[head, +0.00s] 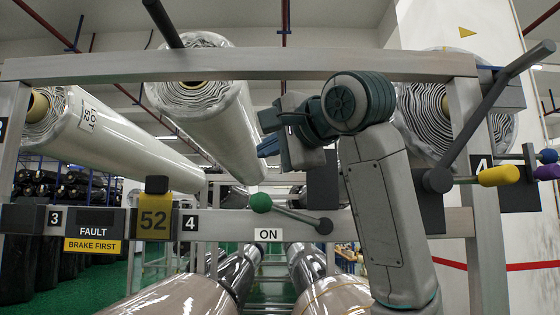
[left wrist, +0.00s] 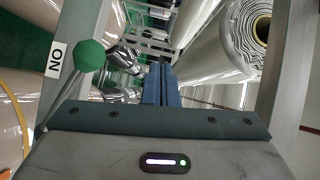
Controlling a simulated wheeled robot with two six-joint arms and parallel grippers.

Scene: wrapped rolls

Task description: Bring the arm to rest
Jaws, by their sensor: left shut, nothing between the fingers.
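My left arm (head: 385,205) rises from the lower right of the head view and bends at a grey elbow. My left gripper (head: 267,146) points left, in front of the rack and above the green-knobbed lever (head: 260,203). Its blue fingers are shut and empty. In the left wrist view the closed fingers (left wrist: 158,85) stand in the middle. The green knob (left wrist: 89,55) is left of them and apart from them. The lever leans left, beside the ON label (head: 267,235). My right gripper is not in view.
Wrapped rolls (head: 205,100) rest on the grey rack frame (head: 240,66). A dark lever (head: 490,115) and a yellow-knobbed lever (head: 500,176) stand right of my arm. A yellow 52 tag (head: 154,223) and FAULT sign (head: 93,232) hang at left. More rolls (head: 335,297) lie below.

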